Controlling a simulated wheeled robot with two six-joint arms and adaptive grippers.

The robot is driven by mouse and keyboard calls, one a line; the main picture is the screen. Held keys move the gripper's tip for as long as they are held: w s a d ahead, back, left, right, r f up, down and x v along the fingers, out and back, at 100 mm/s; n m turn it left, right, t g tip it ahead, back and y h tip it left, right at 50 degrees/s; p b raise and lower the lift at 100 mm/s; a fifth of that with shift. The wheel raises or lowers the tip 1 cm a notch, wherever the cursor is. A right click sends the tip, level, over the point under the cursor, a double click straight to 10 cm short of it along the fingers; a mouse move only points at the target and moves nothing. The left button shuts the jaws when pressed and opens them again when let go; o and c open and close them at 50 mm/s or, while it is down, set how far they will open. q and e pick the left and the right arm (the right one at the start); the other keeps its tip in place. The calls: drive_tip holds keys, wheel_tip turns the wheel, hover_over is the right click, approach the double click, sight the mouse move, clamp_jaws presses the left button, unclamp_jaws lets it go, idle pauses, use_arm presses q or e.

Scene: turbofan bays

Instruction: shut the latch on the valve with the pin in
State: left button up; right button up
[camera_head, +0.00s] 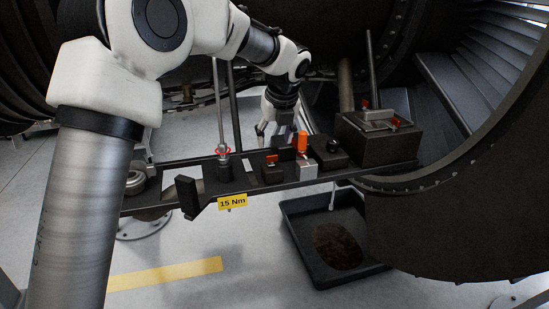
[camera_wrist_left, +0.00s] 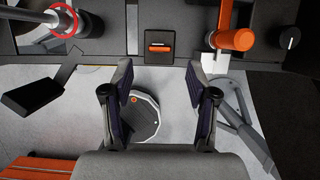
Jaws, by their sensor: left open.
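On the dark rail, a small black block with an orange latch-like piece (camera_head: 271,160) stands left of a valve with an upright orange handle (camera_head: 302,143) and a silver body (camera_head: 307,169). In the left wrist view the orange latch-like piece (camera_wrist_left: 160,47) is ahead at the top middle, and the orange handle (camera_wrist_left: 233,40) is to its right. I cannot tell which part has a pin in it. My left gripper (camera_head: 278,131) is open and empty behind the rail; its spread fingers (camera_wrist_left: 160,100) are apart from these parts. My right gripper is not in view.
A red ring (camera_head: 224,151) circles a rod fitting at left; a dark paddle (camera_head: 188,196) juts forward near a yellow 15 Nm label (camera_head: 232,202). A black knob (camera_wrist_left: 289,38) and a dark box (camera_head: 376,138) stand to the right. A black tray (camera_head: 300,262) lies below.

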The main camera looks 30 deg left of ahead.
sight(272, 156)
use_arm(q)
drive_tip(key=x, duration=0.4)
drive_tip(key=shift+f+p, duration=0.3)
drive_tip(key=shift+f, duration=0.55)
drive_tip(key=shift+w+a+f, duration=0.25)
clamp_jaws()
drive_tip(key=shift+r, duration=0.1)
